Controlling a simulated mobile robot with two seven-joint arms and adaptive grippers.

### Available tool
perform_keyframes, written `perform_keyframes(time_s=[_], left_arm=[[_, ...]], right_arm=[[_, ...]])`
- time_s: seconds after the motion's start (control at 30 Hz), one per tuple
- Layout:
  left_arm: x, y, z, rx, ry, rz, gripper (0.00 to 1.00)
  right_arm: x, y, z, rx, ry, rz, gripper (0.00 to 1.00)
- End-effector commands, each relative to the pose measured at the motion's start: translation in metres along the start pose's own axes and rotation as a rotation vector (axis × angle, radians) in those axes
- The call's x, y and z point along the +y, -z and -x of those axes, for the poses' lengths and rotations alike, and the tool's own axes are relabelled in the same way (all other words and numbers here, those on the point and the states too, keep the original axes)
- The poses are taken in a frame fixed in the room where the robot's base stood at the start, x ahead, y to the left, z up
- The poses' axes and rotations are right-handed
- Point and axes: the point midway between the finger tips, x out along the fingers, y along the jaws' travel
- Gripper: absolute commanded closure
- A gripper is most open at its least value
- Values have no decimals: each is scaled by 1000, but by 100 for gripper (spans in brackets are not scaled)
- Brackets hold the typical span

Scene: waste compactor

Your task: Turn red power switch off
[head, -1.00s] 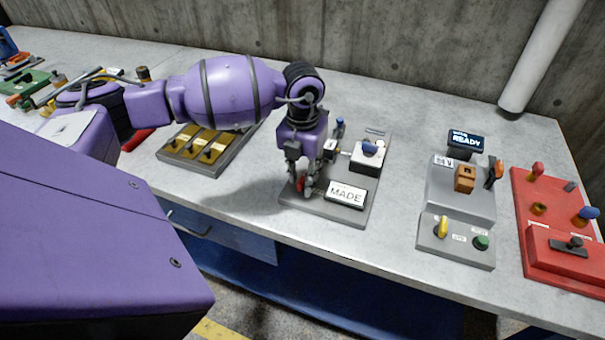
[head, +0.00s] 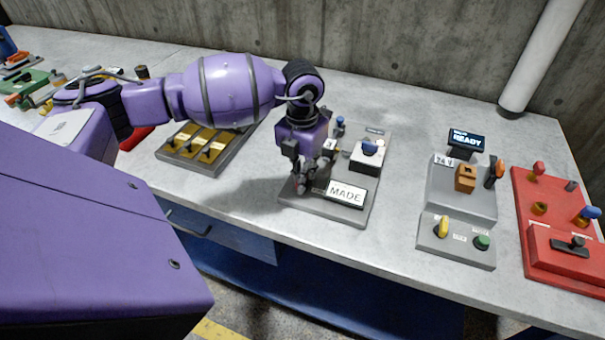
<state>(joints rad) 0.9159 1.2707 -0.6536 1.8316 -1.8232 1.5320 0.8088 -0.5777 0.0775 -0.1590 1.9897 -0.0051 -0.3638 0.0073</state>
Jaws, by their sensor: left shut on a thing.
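My left gripper (head: 301,187) points down over the front left part of a grey panel (head: 352,215) with a white "MADE" sign (head: 346,194). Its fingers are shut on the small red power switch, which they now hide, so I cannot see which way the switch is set. My right gripper is not in view.
The same panel carries a white block with a blue knob (head: 369,146) and another blue knob (head: 340,122) behind. To the right stand a grey unit with a "READY" display (head: 467,140) and a red panel (head: 560,240). A panel with brass plates (head: 207,140) lies left.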

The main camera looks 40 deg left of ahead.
Motion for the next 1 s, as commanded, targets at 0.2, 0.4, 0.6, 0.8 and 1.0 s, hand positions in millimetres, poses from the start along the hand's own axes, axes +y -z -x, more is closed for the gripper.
perform_keyframes(time_s=[0.2,0.4,0.6,0.8,1.0], left_arm=[[0,0,-1,1,-1,-178,100],[0,0,-2,0,-1,-368,100],[0,0,-2,1,0,-558,100],[0,-1,-2,0,-2,-748,100],[1,0,-2,1,-1,-938,100]], right_arm=[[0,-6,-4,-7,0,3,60],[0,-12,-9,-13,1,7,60],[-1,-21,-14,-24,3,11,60],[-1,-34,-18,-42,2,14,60],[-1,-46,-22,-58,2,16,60]])
